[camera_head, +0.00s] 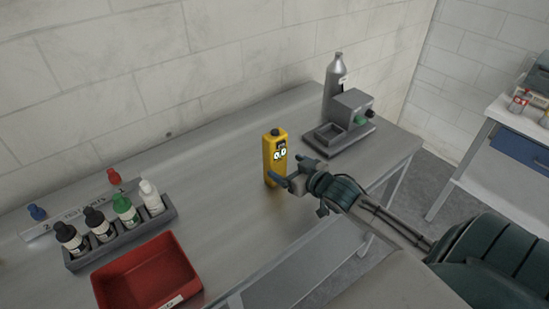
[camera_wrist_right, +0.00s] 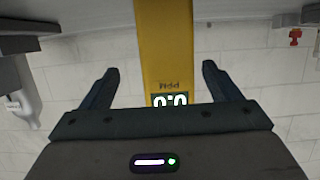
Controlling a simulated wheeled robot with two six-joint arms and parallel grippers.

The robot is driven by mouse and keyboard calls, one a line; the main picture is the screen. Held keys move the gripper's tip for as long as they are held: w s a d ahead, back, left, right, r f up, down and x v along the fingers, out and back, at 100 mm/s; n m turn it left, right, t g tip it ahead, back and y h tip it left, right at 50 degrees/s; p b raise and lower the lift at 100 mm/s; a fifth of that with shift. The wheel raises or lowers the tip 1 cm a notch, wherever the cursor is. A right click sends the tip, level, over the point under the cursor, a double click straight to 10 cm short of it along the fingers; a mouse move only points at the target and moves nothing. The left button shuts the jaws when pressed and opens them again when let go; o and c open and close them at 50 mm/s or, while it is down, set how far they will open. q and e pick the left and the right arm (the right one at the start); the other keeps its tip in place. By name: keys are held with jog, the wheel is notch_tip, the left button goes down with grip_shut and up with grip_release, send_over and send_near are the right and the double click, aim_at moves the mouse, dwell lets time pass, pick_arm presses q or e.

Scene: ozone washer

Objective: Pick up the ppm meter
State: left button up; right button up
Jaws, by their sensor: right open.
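The ppm meter (camera_head: 274,159) is a yellow upright box with a small lit display, standing on the grey metal bench. My right gripper (camera_head: 283,179) is at the meter's lower right side in the head view. In the right wrist view the yellow meter (camera_wrist_right: 166,50) appears upside down, with "PPM" and a "0.0" reading. It lies between the two dark fingers of my right gripper (camera_wrist_right: 160,85), which are apart with a gap on each side of it. The meter's lower right edge is close to the fingers. My left gripper is not in view.
A rack (camera_head: 125,238) of several dropper bottles and a red tray (camera_head: 146,277) stand on the bench at left. A grey device (camera_head: 346,121) and a silver bottle (camera_head: 335,77) stand at back right. Bench surface (camera_head: 215,170) left of the meter is clear.

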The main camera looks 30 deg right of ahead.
aim_at(281, 164)
jog(key=shift+w+a+f, duration=0.1)
jog(key=shift+w, duration=0.45)
jog(key=shift+w+f, duration=0.15)
jog(key=shift+w, duration=0.1)
jog(key=shift+w+a, duration=0.1)
jog(key=shift+w, duration=0.15)
jog(key=shift+w+a+f+p, duration=0.2)
jog(key=shift+w+p, duration=0.2)
jog(key=shift+w, duration=0.15)
jog(key=x, duration=0.2)
jog(key=p+x, duration=0.1)
jog(key=shift+a+f, duration=0.1)
jog(key=shift+a, duration=0.15)
jog(key=shift+w+f, duration=0.2)
jog(key=shift+w, duration=0.1)
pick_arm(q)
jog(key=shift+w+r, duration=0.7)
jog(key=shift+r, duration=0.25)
pick_arm(e)
jog(key=shift+s, duration=0.1)
jog(key=shift+c, duration=0.2)
